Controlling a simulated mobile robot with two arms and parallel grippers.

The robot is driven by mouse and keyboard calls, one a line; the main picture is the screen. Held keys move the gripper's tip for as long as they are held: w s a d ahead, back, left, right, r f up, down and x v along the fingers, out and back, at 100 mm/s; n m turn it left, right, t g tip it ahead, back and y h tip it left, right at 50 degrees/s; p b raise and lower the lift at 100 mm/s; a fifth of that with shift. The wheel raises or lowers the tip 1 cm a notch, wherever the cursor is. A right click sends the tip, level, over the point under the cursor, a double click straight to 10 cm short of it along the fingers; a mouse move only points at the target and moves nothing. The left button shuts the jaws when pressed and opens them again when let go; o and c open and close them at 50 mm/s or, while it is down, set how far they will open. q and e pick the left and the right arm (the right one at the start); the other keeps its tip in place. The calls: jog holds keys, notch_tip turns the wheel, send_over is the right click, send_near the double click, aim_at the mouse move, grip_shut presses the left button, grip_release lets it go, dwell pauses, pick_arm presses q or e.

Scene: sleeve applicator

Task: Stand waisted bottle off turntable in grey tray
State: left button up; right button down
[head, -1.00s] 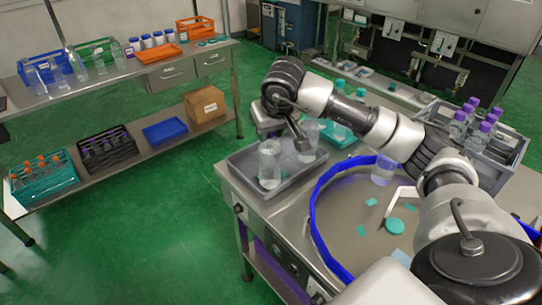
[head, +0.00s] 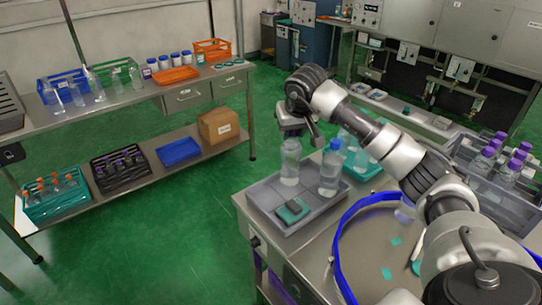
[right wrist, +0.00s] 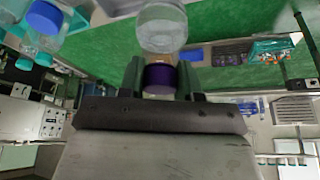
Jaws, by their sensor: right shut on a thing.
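The clear waisted bottle (head: 290,163) hangs upright below my right gripper (head: 292,128) in the head view, over the back left part of the grey tray (head: 268,222). In the right wrist view my right gripper (right wrist: 160,82) is shut on its purple cap (right wrist: 160,79), with the clear body (right wrist: 162,28) beyond. I cannot tell whether its base touches the tray. A blue-capped clear bottle (head: 330,172) stands in the tray to its right. A teal and dark block (head: 292,210) lies at the tray's front. The blue-rimmed turntable (head: 343,225) is partly hidden by my arm. My left gripper is out of view.
Teal-capped bottles (head: 365,152) stand just behind the grey tray. A grey crate of purple-capped bottles (head: 490,185) is at the right. Another clear bottle (head: 405,211) shows below my arm at the turntable. The tray's front left has bare floor.

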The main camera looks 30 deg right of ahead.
jog(key=w+a+f+p, duration=0.3)
jog(key=a+f, duration=0.2)
jog(key=f, duration=0.3)
jog(key=shift+w+a, duration=0.25)
jog(key=shift+w, duration=0.05)
jog(key=c, duration=0.8)
grip_release()
jog(key=shift+f, duration=0.1)
